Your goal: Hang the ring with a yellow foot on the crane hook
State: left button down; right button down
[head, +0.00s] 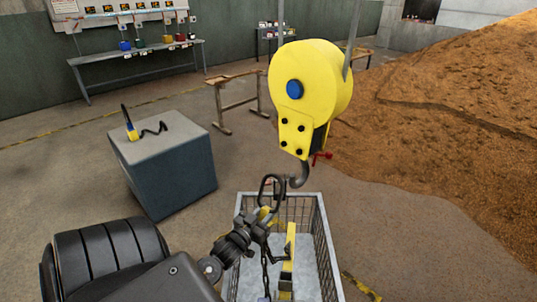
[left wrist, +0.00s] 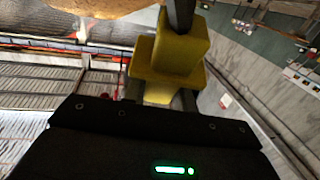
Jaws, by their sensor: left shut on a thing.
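The dark ring (head: 272,190) stands upright above its yellow foot (head: 265,214). My left gripper (head: 258,228) is shut on the yellow foot, which also fills the middle of the left wrist view (left wrist: 172,60). The crane hook (head: 300,178) is dark and curved and hangs under a yellow pulley block (head: 308,85). The ring is just left of the hook in the head view, its right side close to the hook tip. I cannot tell whether they touch. My right gripper is not in view.
A wire basket (head: 322,225) stands below the hook, with a yellow bar (head: 290,245) and a dark chain (head: 265,275) in front of it or inside. A grey block (head: 165,165) carries a yellow-blue item with a cable. A brown grain heap (head: 460,100) lies at right.

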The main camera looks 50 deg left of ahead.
aim_at(276, 210)
pick_arm(q)
jog(key=shift+s+a+r+p, duration=0.15)
jog(key=shift+s+r+p, duration=0.5)
jog(key=shift+r+p, duration=0.15)
jog(key=shift+s+a+r+p, duration=0.1)
jog(key=shift+s+r+p, duration=0.55)
jog(key=shift+p, duration=0.15)
jog(key=shift+d, duration=0.2)
jog(key=shift+s+d+p, duration=0.3)
jog(key=shift+d+p, duration=0.05)
jog(key=shift+d, duration=0.25)
jog(key=shift+s+d+p, duration=0.25)
jog(key=shift+d+p, duration=0.1)
jog(key=shift+d, duration=0.3)
jog(key=shift+s+d+p, duration=0.3)
jog(key=shift+d+p, duration=0.05)
jog(key=shift+d, duration=0.25)
jog(key=shift+w, duration=0.15)
jog(key=shift+w, duration=2.3)
jog(key=shift+w, duration=0.1)
